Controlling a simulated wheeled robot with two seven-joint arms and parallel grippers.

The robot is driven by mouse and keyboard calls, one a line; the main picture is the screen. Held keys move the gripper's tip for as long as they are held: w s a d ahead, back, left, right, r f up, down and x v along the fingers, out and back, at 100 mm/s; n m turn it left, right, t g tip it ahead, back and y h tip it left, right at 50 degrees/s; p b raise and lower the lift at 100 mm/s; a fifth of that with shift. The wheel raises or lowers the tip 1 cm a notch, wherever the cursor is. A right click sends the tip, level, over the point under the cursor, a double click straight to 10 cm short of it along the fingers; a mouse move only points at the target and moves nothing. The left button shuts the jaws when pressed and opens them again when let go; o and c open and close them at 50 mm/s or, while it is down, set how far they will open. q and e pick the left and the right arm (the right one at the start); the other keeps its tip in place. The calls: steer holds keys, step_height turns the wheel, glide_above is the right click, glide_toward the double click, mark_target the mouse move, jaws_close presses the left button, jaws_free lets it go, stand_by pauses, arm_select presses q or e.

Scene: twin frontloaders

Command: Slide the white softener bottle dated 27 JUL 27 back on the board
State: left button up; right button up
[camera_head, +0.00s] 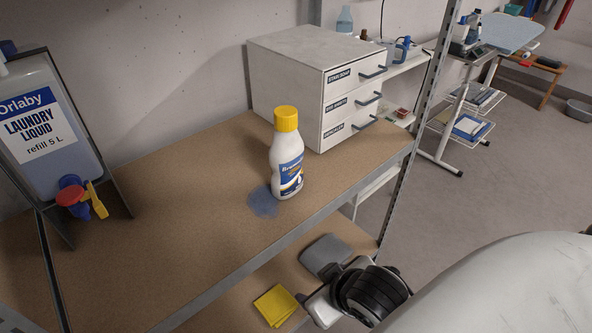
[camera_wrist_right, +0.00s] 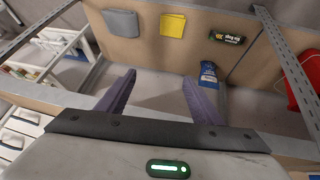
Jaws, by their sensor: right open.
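The white softener bottle (camera_head: 287,165) stands upright on the brown board (camera_head: 170,220), with a yellow cap and a blue label. No date is legible on it. A blue puddle (camera_head: 263,202) lies at its left base. My right gripper (camera_head: 320,308) is below and in front of the board's front edge, apart from the bottle; its fingers are hard to make out in the head view. In the right wrist view the gripper (camera_wrist_right: 157,88) has two purple fingers spread apart with nothing between them. The bottle is not seen there. My left gripper is not in view.
A drawer cabinet (camera_head: 290,85) stands behind the bottle. A laundry liquid container (camera_head: 40,130) with a tap is at left. A metal upright (camera_head: 425,90) borders the right. A grey cloth (camera_head: 325,257) and a yellow cloth (camera_head: 275,304) lie on the lower shelf. Bare board lies left of the bottle.

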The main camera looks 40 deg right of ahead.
steer(key=w+d+r+m+t+h, duration=0.3)
steer(key=w+d+r+t, duration=0.35)
steer(key=w+r, duration=0.55)
steer(key=m+t+h, duration=0.1)
steer(key=t, duration=0.4)
glide_toward(280, 111)
steer(key=shift+g, duration=0.25)
steer(key=w+d, duration=0.1)
steer(key=w+d+f, duration=0.1)
steer(key=w, duration=0.1)
steer(key=shift+w+f, duration=0.15)
steer(key=shift+f, duration=0.1)
steer(key=p+x, duration=0.1)
steer(key=x, duration=0.7)
steer(key=shift+w+d+p, duration=0.15)
steer(key=shift+w+p, duration=0.15)
steer(key=shift+p, duration=0.1)
steer(key=shift+w+d+f, duration=0.1)
steer(key=shift+w+d, duration=0.05)
steer(key=shift+w, duration=0.3)
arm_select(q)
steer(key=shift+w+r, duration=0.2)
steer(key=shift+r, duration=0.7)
